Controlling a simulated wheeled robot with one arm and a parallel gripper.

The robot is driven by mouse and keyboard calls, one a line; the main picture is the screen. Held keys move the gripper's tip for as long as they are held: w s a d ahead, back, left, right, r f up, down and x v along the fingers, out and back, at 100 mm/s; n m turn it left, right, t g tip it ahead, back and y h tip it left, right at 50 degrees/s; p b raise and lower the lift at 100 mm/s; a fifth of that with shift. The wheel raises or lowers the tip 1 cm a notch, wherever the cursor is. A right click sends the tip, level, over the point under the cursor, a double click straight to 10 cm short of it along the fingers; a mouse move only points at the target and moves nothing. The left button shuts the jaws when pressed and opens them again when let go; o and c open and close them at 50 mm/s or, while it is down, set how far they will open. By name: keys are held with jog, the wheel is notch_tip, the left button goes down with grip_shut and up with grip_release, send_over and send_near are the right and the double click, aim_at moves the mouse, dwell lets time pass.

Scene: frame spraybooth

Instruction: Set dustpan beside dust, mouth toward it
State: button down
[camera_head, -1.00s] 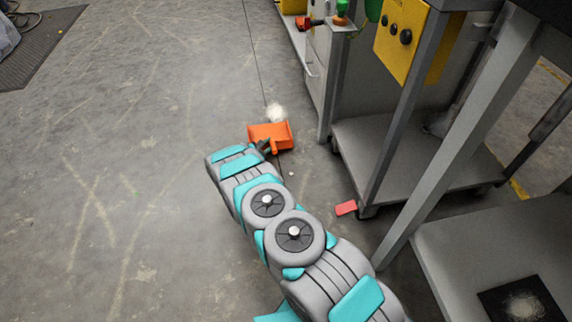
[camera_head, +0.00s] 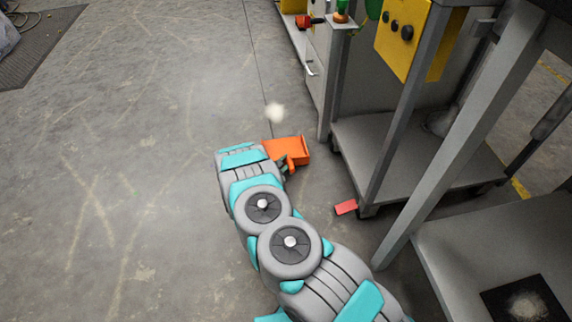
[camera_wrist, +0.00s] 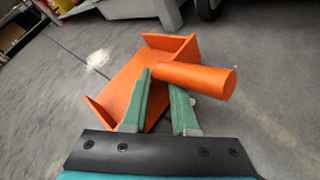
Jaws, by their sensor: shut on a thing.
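An orange dustpan (camera_head: 284,149) is at my gripper (camera_head: 285,166), just below and right of a pale dust pile (camera_head: 275,113) on the floor. There is a gap of bare floor between them. In the wrist view, my gripper (camera_wrist: 160,80) has its green fingers shut on the dustpan's round handle (camera_wrist: 205,79). The pan (camera_wrist: 143,79) lies beyond the fingers, and its open edge faces upper left, toward the dust (camera_wrist: 98,58). The fingers hide part of the pan. I cannot tell whether the pan touches the floor.
A grey wheeled cart (camera_head: 400,150) stands right of the dustpan, with its caster close by. A red block (camera_head: 345,207) lies on the floor near it. A grey table leg (camera_head: 455,150) rises further right. The floor to the left is clear up to a dark mat (camera_head: 40,45).

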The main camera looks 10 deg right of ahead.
jog(key=shift+f, duration=0.7)
jog(key=c, duration=0.7)
grip_release()
